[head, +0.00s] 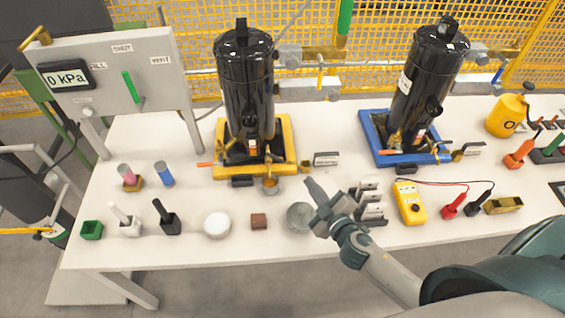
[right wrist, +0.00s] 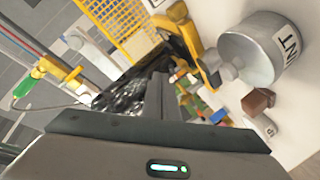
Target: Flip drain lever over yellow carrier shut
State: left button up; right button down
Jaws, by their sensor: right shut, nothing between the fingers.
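The yellow carrier (head: 288,135) stands on the white table left of centre and holds an upright glossy black vessel (head: 245,85). A small lever with an orange handle (head: 205,164) sticks out leftward at the vessel's foot, over the carrier's left edge. I take this for the drain lever; its exact angle is too small to tell. My right gripper (head: 310,182) is shut and empty, in front of and right of the carrier, apart from it. In the right wrist view its fingers (right wrist: 158,98) are together, with the black vessel partly behind them. My left gripper is not in view.
A grey metal tin (head: 300,216) is just below my right gripper; it looms large in the right wrist view (right wrist: 255,50). A small brass cup (head: 270,185) sits at the carrier's front. A blue carrier (head: 372,140) with a second black vessel stands right. A gauge panel (head: 120,75) stands left.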

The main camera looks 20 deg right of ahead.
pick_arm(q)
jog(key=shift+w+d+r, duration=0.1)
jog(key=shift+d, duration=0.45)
pick_arm(e)
jog(key=shift+w+a+r+n+g+y, duration=0.1)
jog(key=shift+w+a+n+y, duration=0.15)
jog(key=shift+a+n+y, duration=0.6)
jog(key=shift+w+a+r+n+g+y, duration=0.1)
jog(key=shift+w+a+n+y, duration=0.3)
jog(key=shift+n+y, duration=0.85)
jog(key=shift+w+a+r+n+g+y, duration=0.15)
jog(key=shift+a+n+y, duration=0.65)
jog(key=shift+n, duration=0.5)
jog(key=shift+w, duration=0.1)
